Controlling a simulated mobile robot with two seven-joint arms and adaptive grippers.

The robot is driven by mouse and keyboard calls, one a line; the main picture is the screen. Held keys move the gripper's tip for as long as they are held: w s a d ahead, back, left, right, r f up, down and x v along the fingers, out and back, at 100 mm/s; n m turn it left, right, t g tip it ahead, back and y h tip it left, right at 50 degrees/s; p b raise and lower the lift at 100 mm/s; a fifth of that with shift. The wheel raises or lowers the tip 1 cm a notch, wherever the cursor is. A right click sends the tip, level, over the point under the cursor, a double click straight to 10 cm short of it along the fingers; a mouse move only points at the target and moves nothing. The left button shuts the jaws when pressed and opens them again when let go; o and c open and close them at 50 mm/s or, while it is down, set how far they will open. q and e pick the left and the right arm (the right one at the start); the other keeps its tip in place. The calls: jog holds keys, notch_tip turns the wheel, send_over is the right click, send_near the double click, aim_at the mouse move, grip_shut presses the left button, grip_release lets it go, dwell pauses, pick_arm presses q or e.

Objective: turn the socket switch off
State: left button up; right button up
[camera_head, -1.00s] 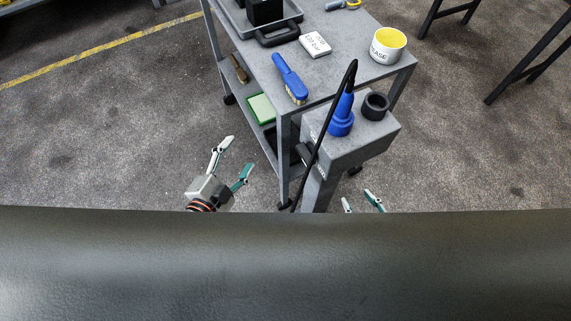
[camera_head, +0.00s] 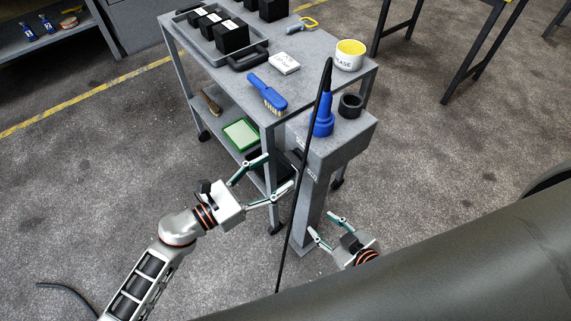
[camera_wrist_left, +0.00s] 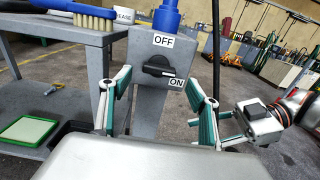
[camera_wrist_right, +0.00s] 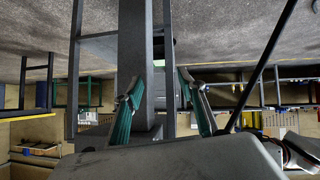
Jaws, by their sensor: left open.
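The socket switch (camera_wrist_left: 158,66) is a black rotary knob on the front of the grey socket post (camera_head: 340,148). In the left wrist view an OFF label (camera_wrist_left: 163,40) sits above it and an ON label (camera_wrist_left: 177,83) at its lower right. The knob's bar lies roughly level, nearer ON. A blue plug (camera_head: 322,118) stands upright on top of the post. My left gripper (camera_head: 278,172) is open and empty in front of the switch, its fingers apart on either side in its wrist view. My right gripper (camera_head: 322,223) is open and empty, low beside the post.
A black cable (camera_head: 290,225) runs from the plug down past the post's front, close to my left gripper. A grey trolley (camera_head: 230,75) stands beside the post, with a blue brush (camera_head: 268,92) and a white cup (camera_head: 350,54) on top.

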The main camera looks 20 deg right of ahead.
aim_at(290, 162)
pick_arm(q)
jog(key=x, duration=0.5)
jog(key=c, duration=1.1)
